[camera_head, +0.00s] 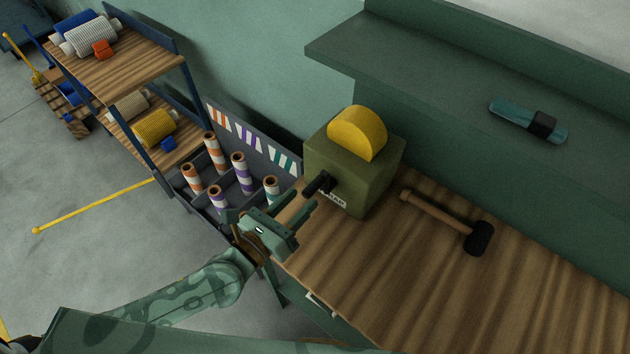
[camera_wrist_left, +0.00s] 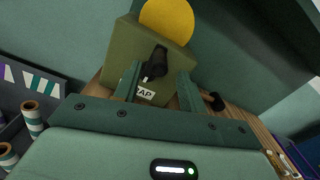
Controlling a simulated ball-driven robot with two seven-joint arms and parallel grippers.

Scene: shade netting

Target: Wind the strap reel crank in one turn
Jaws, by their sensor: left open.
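The strap reel (camera_head: 350,168) is an olive-green box with a yellow round reel on top (camera_head: 358,132), standing on the wooden bench. Its dark crank handle (camera_head: 317,184) sticks out of the front face, above a white label. My left gripper (camera_head: 304,206) is open just in front of the crank, its fingers pointing at the box. In the left wrist view the crank (camera_wrist_left: 155,62) shows beyond and between the two open fingertips (camera_wrist_left: 158,78), and the jaws do not close on it. I cannot tell the exact gap. My right gripper is not in view.
A mallet (camera_head: 440,217) lies on the bench right of the reel. A teal tool with a black band (camera_head: 528,122) lies on the green shelf behind. A divided bin with striped rolls (camera_head: 213,155) stands left of the bench. The bench's front right area is clear.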

